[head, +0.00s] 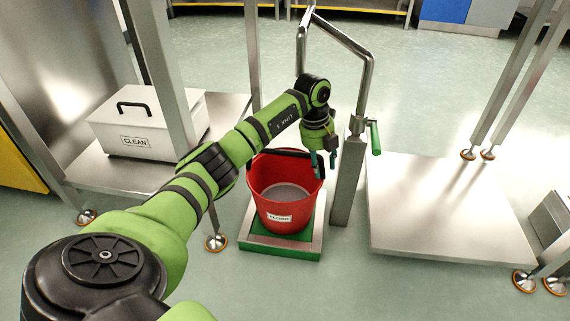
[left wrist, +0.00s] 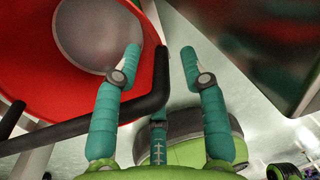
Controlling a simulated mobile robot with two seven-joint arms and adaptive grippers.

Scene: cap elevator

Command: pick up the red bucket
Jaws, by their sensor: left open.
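The red bucket (head: 300,211) stands upright on a low metal stand with a green base. Its front label seems to read FLOOR, and it looks empty inside. A black handle (head: 258,154) lies along its back rim; the arm hides part of that rim. My left gripper (head: 325,160) is open at the bucket's right back rim, fingers pointing down. In the left wrist view the bucket (left wrist: 50,90) fills the upper left. My right gripper is out of view.
A metal post (head: 348,180) with a bent pipe and green lever stands close right of the bucket. A steel platform (head: 440,215) lies farther right. A white CLEAN box (head: 150,125) sits on a shelf at left. The floor in front of the stand is clear.

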